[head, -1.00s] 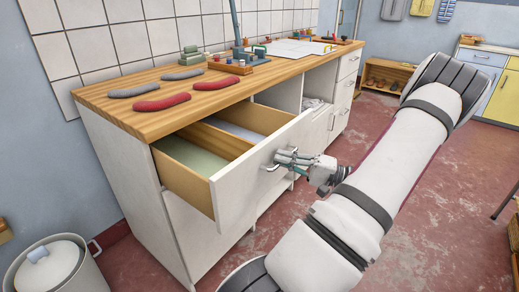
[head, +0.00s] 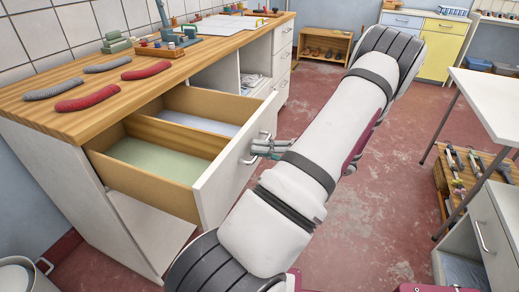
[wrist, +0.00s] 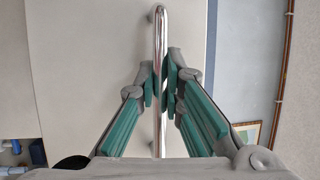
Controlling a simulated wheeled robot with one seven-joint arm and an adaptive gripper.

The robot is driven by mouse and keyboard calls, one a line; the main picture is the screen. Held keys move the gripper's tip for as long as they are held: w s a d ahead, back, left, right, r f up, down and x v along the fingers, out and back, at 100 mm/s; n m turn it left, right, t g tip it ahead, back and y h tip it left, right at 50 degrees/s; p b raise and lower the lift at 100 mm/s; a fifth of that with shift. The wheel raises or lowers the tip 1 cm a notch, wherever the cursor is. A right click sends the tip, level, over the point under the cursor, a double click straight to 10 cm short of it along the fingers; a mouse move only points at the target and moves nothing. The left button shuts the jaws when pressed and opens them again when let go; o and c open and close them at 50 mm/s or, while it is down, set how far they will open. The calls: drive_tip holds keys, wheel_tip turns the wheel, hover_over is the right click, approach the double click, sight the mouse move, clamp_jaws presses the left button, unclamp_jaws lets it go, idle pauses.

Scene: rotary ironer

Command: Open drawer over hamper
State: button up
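The drawer (head: 215,185) under the left end of the wooden counter is pulled far out, and its wooden inside shows two compartments split by a divider. The near compartment has a pale green bottom, the far one a pale bluish bottom. Its front carries a chrome bar handle (wrist: 160,45). My gripper (head: 262,149) is at the handle; in the wrist view its green-padded fingers (wrist: 161,82) close in on both sides of the bar.
Red and grey curved pads (head: 88,97) lie on the counter (head: 185,68). A round bin (head: 18,274) stands at the lower left, mostly cut off. A white table (head: 492,100) and a low cabinet (head: 485,245) stand at the right. The red floor between is clear.

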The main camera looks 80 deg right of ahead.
drive_tip(key=shift+o, duration=0.6)
drive_tip(key=v, duration=1.2)
drive_tip(key=shift+f, duration=0.1)
